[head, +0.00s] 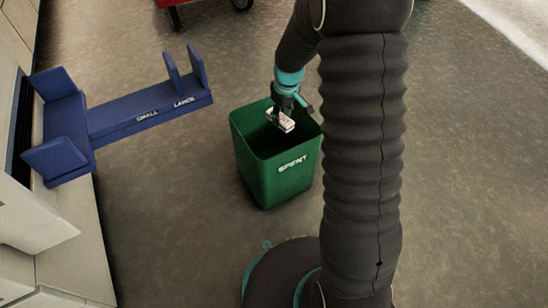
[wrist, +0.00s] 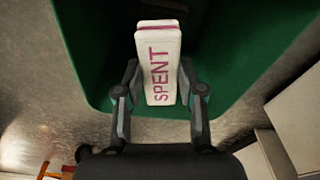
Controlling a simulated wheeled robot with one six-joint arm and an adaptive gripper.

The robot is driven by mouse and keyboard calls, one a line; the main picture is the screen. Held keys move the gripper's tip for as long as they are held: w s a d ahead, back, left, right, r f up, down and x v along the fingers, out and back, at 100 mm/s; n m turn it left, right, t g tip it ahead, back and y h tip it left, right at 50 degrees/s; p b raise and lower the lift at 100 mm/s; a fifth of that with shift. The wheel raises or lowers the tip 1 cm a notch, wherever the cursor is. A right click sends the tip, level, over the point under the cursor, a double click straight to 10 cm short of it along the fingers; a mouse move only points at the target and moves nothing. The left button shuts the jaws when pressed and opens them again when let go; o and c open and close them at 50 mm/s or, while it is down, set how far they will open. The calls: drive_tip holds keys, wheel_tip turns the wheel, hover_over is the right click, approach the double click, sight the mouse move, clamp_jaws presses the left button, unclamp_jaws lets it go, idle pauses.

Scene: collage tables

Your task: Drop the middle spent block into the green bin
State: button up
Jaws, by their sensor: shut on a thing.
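The green bin (head: 284,180), marked SPENT, stands open on the floor in the middle of the head view. Its green inside and rim (wrist: 97,103) fill much of the wrist view. My gripper (head: 281,115) is over the bin's opening. It is shut on a white block (head: 285,123) with pink edges. In the wrist view the block (wrist: 160,60) shows the word SPENT on its face, between the two fingers (wrist: 159,88). The bin's floor is mostly hidden behind the block.
A blue rack (head: 120,110) marked SMALL and LARGE stands at the left beside pale cabinets (head: 60,250). Something red (head: 184,6) with dark wheels is at the top edge. The floor around the bin is clear.

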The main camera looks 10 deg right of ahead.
drive_tip(key=o, duration=1)
drive_tip(key=shift+r, duration=0.1)
drive_tip(key=r, duration=0.4)
drive_tip(key=s+r, duration=0.1)
drive_tip(key=r, duration=0.6)
drive_tip(key=shift+s+d+r, duration=0.15)
drive_tip(key=shift+d+r, duration=0.2)
